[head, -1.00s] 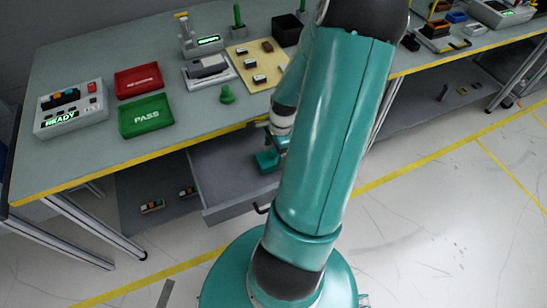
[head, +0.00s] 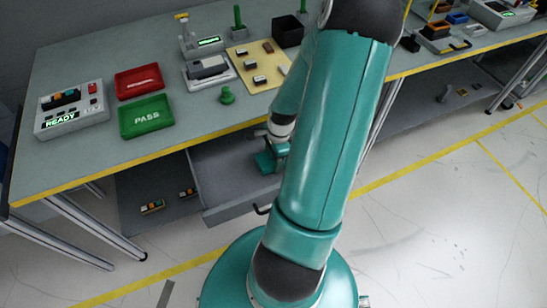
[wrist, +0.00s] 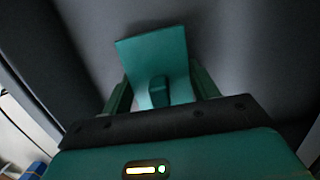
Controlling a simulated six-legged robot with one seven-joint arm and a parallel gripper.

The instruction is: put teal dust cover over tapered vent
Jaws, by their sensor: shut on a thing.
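The teal dust cover (head: 265,162) is a flat-sided piece with a small raised grip, in or just above the open grey drawer under the bench. In the wrist view the cover (wrist: 150,52) stands up between the fingers. My gripper (wrist: 160,92) is shut on its raised grip. In the head view my arm hides most of the gripper. Whether the cover touches the drawer floor, I cannot tell. I cannot pick out the tapered vent for certain in these frames.
The drawer (head: 228,205) juts out below the bench's yellow edge. On the bench (head: 75,165) are a READY box (head: 70,112), a red tray (head: 138,82), a green PASS tray (head: 146,118), a green knob (head: 227,96) and a grey fixture (head: 210,72).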

